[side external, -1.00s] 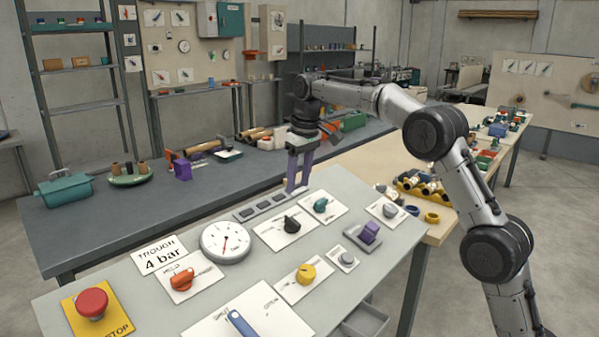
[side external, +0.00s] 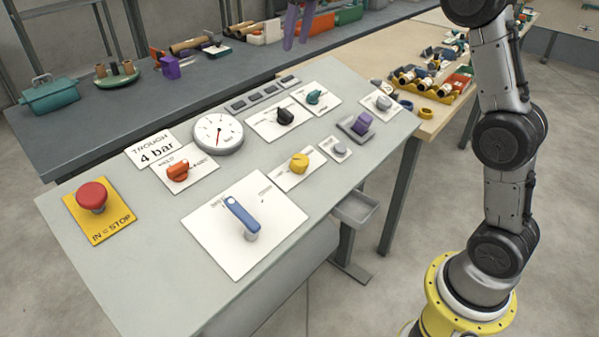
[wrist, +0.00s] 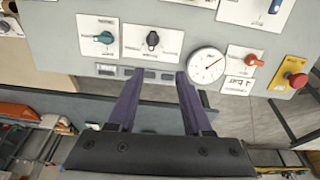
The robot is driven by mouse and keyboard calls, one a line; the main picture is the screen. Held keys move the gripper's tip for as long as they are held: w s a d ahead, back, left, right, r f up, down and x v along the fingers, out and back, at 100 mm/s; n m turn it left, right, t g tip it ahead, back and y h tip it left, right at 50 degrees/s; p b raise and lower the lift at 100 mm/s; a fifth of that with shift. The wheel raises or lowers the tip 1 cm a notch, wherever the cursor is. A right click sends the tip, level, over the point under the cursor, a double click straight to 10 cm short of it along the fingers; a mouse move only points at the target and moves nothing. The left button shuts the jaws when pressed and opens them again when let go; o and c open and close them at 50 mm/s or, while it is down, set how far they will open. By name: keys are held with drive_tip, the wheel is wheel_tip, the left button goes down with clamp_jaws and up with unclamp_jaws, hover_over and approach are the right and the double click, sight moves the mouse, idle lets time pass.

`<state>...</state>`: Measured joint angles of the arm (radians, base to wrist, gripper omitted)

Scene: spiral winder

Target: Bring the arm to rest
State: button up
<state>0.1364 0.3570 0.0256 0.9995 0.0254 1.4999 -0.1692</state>
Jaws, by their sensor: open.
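My gripper (side external: 296,38) shows at the top edge of the side external view, only its purple fingers in frame. They point down over the area behind the control panel (side external: 130,225). In the wrist view my gripper (wrist: 158,74) has its two fingers spread apart with nothing between them. The fingertips overlap the panel's back edge there, by a row of small dark keys (wrist: 135,73). They appear clear of the panel. The rest of the hand and upper forearm are cut off in the side external view.
The panel carries a red stop button (side external: 92,196), a gauge (side external: 217,133), an orange knob (side external: 178,171), a blue lever (side external: 241,216), a yellow knob (side external: 299,162) and a black knob (side external: 285,116). A grey bench (side external: 70,150) with a teal box (side external: 50,95) stands behind.

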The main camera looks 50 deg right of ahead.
drive_tip(key=s+a+r+t, duration=0.1)
drive_tip(key=s+a, duration=0.2)
drive_tip(key=s, duration=0.8)
drive_tip(key=s+a+r+t, duration=0.1)
drive_tip(key=s+a+r, duration=0.1)
drive_tip(key=s, duration=0.8)
drive_tip(key=s+a+f, duration=0.1)
drive_tip(key=s+f, duration=1.1)
drive_tip(key=f, duration=0.4)
drive_tip(key=shift+t, duration=0.3)
drive_tip(key=shift+a+m, duration=0.1)
drive_tip(key=shift+m, duration=0.2)
